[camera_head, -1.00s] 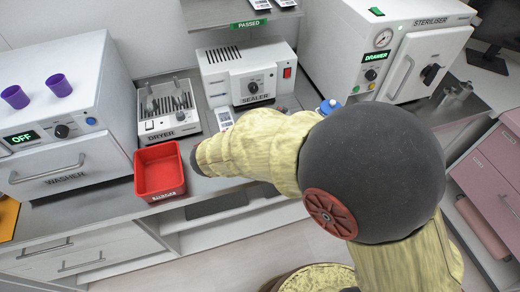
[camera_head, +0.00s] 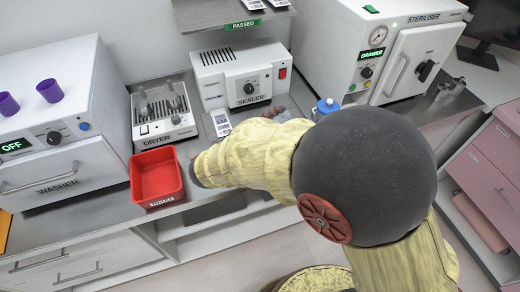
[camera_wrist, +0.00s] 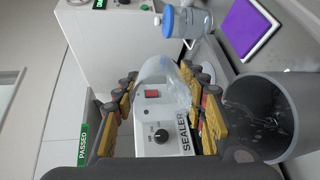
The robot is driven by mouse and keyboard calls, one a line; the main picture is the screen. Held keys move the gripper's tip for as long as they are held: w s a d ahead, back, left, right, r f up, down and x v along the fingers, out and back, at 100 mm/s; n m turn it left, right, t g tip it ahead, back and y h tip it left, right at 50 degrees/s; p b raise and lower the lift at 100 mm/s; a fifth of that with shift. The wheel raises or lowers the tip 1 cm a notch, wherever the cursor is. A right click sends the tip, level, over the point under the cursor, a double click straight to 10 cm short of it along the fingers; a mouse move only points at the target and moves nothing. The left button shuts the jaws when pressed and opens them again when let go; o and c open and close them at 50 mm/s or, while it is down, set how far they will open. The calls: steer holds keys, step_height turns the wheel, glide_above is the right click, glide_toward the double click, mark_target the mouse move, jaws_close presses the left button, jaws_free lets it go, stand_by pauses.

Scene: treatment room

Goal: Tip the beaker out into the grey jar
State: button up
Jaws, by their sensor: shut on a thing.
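In the wrist view my gripper (camera_wrist: 163,108) is shut on a clear beaker (camera_wrist: 165,78), one finger on each side. The beaker is see-through, and the sealer's front shows behind it. How far it is tilted, and what it holds, I cannot tell. The grey jar (camera_wrist: 287,93) stands beside the gripper on the right of the wrist view, its open mouth partly facing the camera. Bright specks and streaks show inside the jar. In the head view my arm hides the beaker and jar.
A blue-capped bottle (camera_wrist: 183,22) and a purple pad (camera_wrist: 254,26) lie beyond the beaker. The sealer (camera_head: 238,75), dryer (camera_head: 162,112), red bin (camera_head: 157,176), washer (camera_head: 60,150) and steriliser (camera_head: 385,50) line the counter. Two purple cups (camera_head: 49,90) stand on the washer.

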steer(key=shift+w+f+b, duration=0.1)
steer(key=shift+b, duration=0.3)
steer(key=shift+d+f+t+h+b, duration=0.15)
steer(key=shift+t+h+b, duration=0.15)
steer(key=shift+b, duration=0.15)
steer(key=shift+d+b, duration=0.15)
steer(key=shift+b, duration=0.15)
steer(key=shift+f+b, duration=0.1)
steer(key=shift+b, duration=0.4)
